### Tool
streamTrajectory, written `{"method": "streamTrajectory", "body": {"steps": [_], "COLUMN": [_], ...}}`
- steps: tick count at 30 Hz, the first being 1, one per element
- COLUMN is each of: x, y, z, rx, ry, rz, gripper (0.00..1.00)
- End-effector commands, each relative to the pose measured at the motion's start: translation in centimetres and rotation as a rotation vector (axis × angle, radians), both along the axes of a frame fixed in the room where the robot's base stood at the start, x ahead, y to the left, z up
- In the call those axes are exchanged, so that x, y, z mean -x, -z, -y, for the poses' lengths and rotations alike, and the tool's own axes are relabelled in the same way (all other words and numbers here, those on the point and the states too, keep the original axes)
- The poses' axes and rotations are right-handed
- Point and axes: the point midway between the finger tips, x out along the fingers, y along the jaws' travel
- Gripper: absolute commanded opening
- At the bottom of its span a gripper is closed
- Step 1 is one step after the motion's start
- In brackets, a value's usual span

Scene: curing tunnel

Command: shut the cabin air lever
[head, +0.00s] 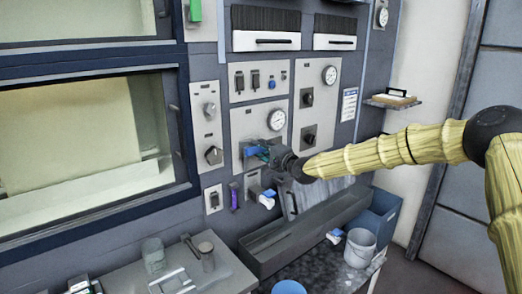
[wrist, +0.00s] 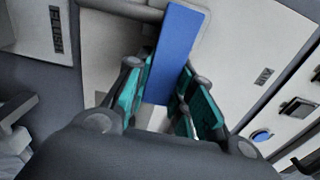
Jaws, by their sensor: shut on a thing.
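My gripper (head: 266,155) is at the wall panel, below a round gauge (head: 277,120). In the wrist view, my gripper (wrist: 160,75) has its teal-padded fingers on both sides of a flat blue lever handle (wrist: 172,50) and is shut on it. The blue handle (head: 251,151) shows just left of the fingers in the head view. It sits on a light grey panel plate (head: 241,127); its pivot is partly hidden. The label naming this lever cannot be read, so I cannot confirm from the picture that it is the cabin air lever.
A blue-and-white handle (head: 265,199) and a purple one (head: 234,197) are lower on the wall. A grey trough (head: 290,240) runs below, with a bucket (head: 360,247) and blue bin (head: 378,213) at right. A bench (head: 215,266) with jars stands in front. A small shelf (head: 393,102) juts out at right.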

Motion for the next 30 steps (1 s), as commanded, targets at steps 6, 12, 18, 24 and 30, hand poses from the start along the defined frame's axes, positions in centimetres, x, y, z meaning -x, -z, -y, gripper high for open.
{"method": "streamTrajectory", "body": {"steps": [6, 12, 18, 24, 30], "x": [0.0, 0.0, 0.0, 0.8, 3.1], "y": [0.1, 0.1, 0.0, 0.1, 0.0], "z": [0.1, 0.0, -0.1, 0.6, 2.4], "rx": [-0.002, 0.000, 0.000, 0.000, -0.002], "ry": [0.002, 0.000, -0.001, 0.000, 0.001], "rz": [-0.003, -0.001, -0.001, -0.001, -0.002], "gripper": [0.25, 0.46, 0.46, 0.46, 0.46]}}
